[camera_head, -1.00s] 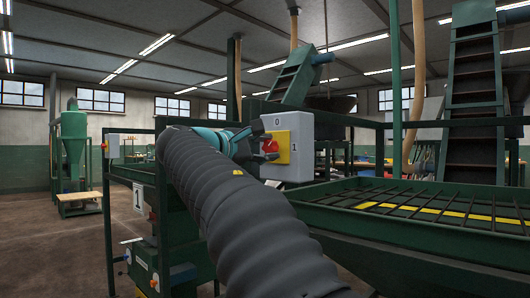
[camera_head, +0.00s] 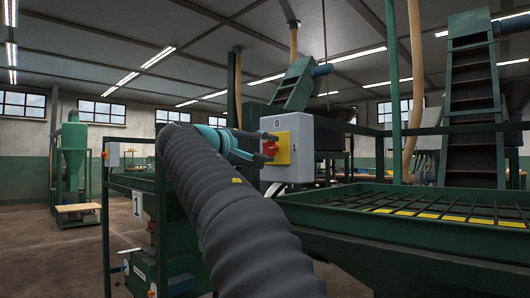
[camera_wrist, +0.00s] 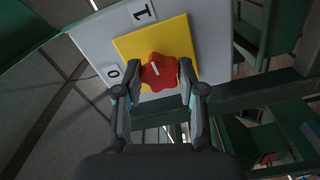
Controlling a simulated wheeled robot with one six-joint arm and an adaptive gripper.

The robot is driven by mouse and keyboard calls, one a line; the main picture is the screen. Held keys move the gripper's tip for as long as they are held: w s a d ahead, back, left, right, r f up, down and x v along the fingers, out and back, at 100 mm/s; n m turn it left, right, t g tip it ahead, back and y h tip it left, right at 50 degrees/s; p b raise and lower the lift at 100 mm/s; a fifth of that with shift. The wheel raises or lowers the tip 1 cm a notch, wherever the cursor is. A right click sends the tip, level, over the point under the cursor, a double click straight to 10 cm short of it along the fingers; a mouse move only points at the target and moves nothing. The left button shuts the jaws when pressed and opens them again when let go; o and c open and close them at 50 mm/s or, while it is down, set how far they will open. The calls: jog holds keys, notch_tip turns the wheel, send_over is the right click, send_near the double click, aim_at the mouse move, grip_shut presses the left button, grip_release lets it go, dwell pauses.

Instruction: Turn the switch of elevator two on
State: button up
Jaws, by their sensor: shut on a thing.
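The switch is a red knob (camera_head: 269,148) on a yellow plate (camera_head: 284,149), fixed to a light grey box (camera_head: 303,135) marked 0 and 1. The knob also shows in the wrist view (camera_wrist: 160,71), with a pale line on its face lying slantwise. My gripper (camera_head: 268,147) reaches the box from the left. In the wrist view its two fingers (camera_wrist: 159,83) stand on either side of the knob and are shut on it. The fingers hide parts of the plate and the knob's sides. I see no elevator number on this box.
A green trough with a dark grate (camera_head: 440,206) lies to the right of the box. Inclined green conveyors (camera_head: 473,95) rise behind. A green frame bearing a sign 1 (camera_head: 138,204) stands at the left. Open floor (camera_head: 50,250) is at far left.

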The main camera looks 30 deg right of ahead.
dwell(0.4)
jog(key=o, duration=1.1)
jog(key=shift+o, duration=0.2)
jog(key=shift+a, duration=0.1)
jog(key=v, duration=1.2)
